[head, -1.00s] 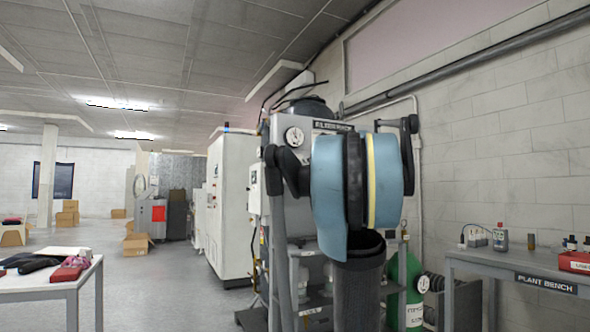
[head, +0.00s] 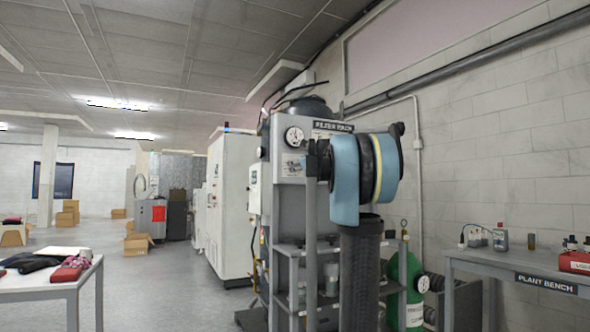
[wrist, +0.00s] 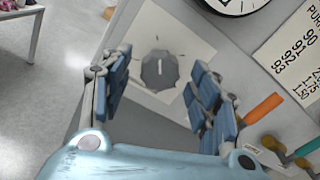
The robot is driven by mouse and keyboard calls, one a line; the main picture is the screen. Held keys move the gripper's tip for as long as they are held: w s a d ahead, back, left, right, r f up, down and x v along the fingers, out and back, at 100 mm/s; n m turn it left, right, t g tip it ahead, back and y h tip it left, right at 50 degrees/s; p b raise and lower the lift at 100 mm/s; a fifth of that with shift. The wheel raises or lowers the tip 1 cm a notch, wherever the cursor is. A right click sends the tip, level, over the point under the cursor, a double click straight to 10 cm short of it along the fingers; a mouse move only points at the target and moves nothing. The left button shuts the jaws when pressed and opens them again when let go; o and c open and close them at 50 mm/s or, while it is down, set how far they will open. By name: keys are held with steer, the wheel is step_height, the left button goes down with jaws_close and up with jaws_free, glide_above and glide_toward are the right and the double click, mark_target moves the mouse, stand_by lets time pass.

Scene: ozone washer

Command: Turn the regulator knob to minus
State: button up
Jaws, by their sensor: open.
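The regulator knob (wrist: 159,70) is a dark grey, many-sided dial on a pale plate (wrist: 188,36) in the wrist view. A short white line on it points roughly upward in the picture. Tick marks surround it, but no plus or minus is readable. My gripper (wrist: 160,92) is open, with blue-padded fingers to the left and right of the knob. They appear apart from it, with nothing between the pads.
A round gauge (head: 294,137) sits above the plate, and a printed chart (wrist: 293,55) is right of it in the wrist view. Shelving (head: 290,250) stands below. A plant bench (head: 520,268) is at right.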

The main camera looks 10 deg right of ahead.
steer(key=shift+x, duration=1.4)
steer(key=c, duration=1.1)
